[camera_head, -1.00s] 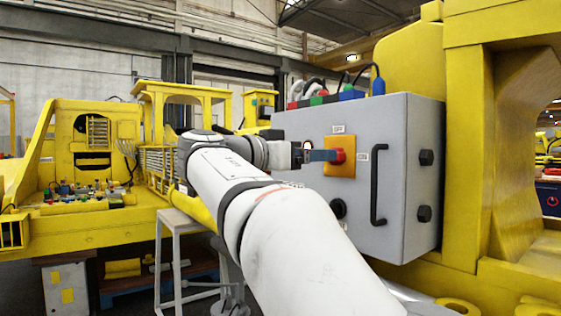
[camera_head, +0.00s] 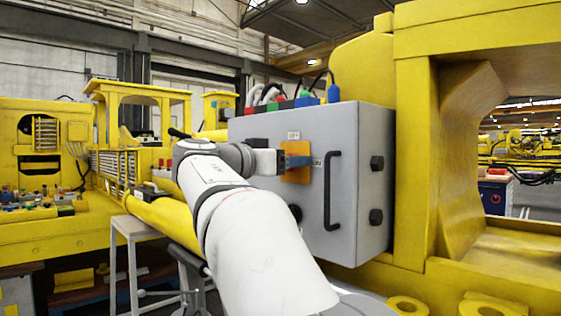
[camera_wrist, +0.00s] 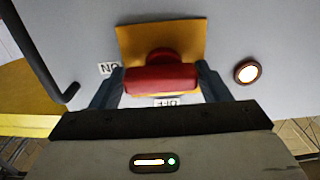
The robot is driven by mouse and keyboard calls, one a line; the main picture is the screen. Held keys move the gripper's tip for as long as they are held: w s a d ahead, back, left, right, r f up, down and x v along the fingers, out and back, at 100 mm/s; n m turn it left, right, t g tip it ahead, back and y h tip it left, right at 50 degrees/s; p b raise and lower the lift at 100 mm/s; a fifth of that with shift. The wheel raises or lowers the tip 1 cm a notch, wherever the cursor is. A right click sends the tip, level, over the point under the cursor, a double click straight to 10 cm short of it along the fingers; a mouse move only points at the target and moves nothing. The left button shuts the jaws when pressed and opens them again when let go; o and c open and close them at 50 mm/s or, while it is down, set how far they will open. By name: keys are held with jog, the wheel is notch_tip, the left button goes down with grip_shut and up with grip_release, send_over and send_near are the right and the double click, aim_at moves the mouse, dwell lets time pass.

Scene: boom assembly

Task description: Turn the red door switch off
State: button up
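The red door switch (camera_wrist: 160,76) sits on a yellow-orange plate (camera_head: 296,176) on the front of a grey cabinet (camera_head: 354,215). In the wrist view its bar lies crosswise, with one end towards the upside-down ON label (camera_wrist: 108,69). The OFF label (camera_wrist: 167,102) is partly hidden below the bar. My gripper (camera_wrist: 160,84) has its fingers spread, one beside each end of the bar. Whether they press on it is unclear. In the head view my gripper (camera_head: 297,161) is at the plate and hides most of the switch.
A black door handle (camera_head: 328,190) stands out right of the switch. Two black latches (camera_head: 376,190) are at the cabinet's right side. A lit round lamp (camera_wrist: 248,72) is beside the plate. Yellow machine frame (camera_head: 412,160) borders the cabinet. A grey stand (camera_head: 133,230) is at lower left.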

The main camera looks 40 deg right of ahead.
jog(key=c, duration=0.6)
jog(key=shift+w+a+f, duration=0.1)
jog(key=shift+w+a, duration=0.05)
jog(key=shift+a, duration=0.35)
jog(key=shift+d, duration=0.25)
jog(key=shift+c, duration=0.2)
jog(key=shift+d, duration=0.2)
jog(key=n, duration=0.3)
jog(key=shift+r+n, duration=0.25)
jog(key=shift+n, duration=0.15)
jog(key=n, duration=0.4)
jog(key=shift+r+n, duration=0.15)
jog(key=shift+n, duration=0.15)
jog(key=n+p, duration=0.1)
jog(key=n, duration=0.1)
jog(key=n+p, duration=0.1)
jog(key=n, duration=0.2)
jog(key=shift+w+a, duration=0.1)
jog(key=shift+w, duration=0.1)
jog(key=shift+n+p, duration=0.85)
jog(key=shift+n, duration=1.35)
jog(key=shift+w, duration=0.1)
